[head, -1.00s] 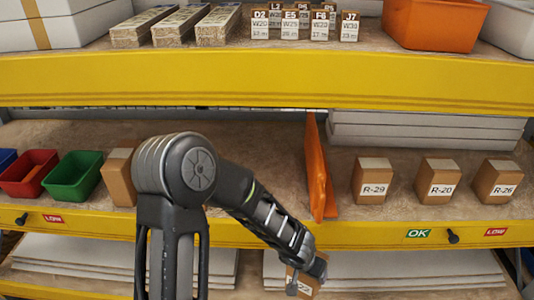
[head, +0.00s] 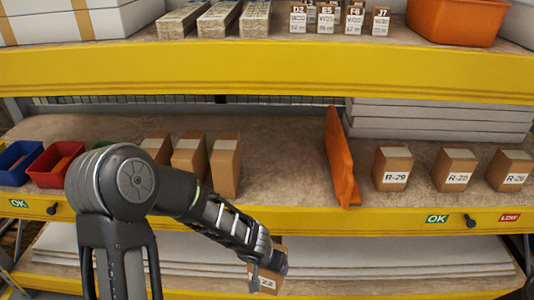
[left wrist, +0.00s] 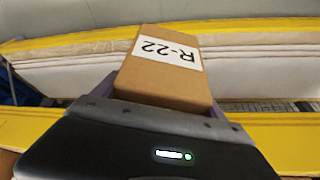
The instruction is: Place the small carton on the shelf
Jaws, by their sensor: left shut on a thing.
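The small carton (head: 267,284), brown with a white label, is at the end of my left arm in the head view, low in front of the lower shelf. In the left wrist view the carton (left wrist: 165,75) shows its label R-22, upside down, and sits between the jaws. My left gripper (head: 276,262) is shut on it. The middle shelf (head: 285,165) has a bare stretch between the plain cartons (head: 225,165) and the orange divider (head: 341,160). My right gripper is not in view.
Right of the divider stand labelled cartons R-29 (head: 393,169), R-20 (head: 454,170) and R-26 (head: 508,171). Blue (head: 18,165) and red (head: 52,168) bins stand at left. The yellow shelf edge (head: 300,221) crosses above the carton. White boards (head: 400,257) lie below.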

